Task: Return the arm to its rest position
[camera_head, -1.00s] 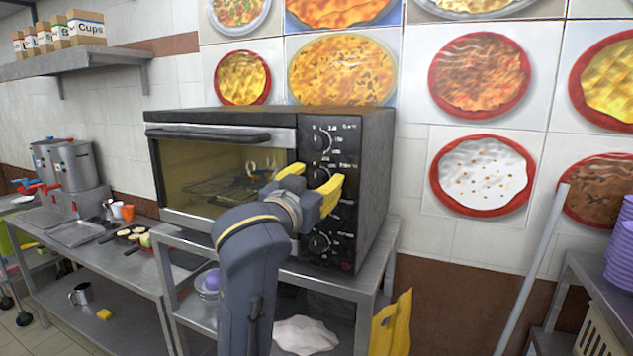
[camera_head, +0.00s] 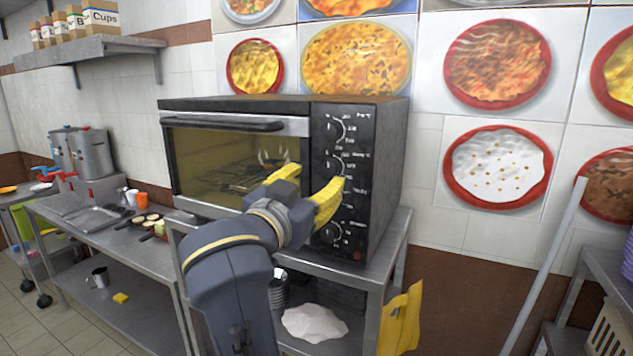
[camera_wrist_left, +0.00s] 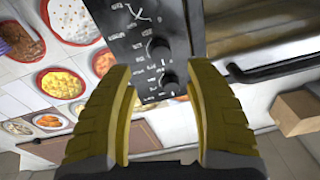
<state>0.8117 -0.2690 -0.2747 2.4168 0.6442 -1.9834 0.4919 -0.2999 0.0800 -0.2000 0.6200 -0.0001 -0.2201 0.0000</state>
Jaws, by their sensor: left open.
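My left gripper (camera_head: 322,196) has yellow fingers spread apart and empty, in front of the lower right part of the black toaster oven (camera_head: 385,150). My arm covers part of the oven's front and the shelf below. In the left wrist view the open fingers (camera_wrist_left: 158,115) frame the oven's control panel (camera_wrist_left: 150,45) with its dark knobs. I cannot tell how far the fingertips stand from the panel. The oven door (camera_head: 200,160) looks shut. My right gripper is not in view.
The oven stands on a metal table (camera_head: 375,262). To the left are a steel counter (camera_head: 150,255), steel pots (camera_head: 92,153) and a wall shelf with boxes (camera_head: 95,47). A yellow cloth-like thing (camera_head: 400,320) hangs at the table's right. A grey pole (camera_head: 545,265) leans at the right.

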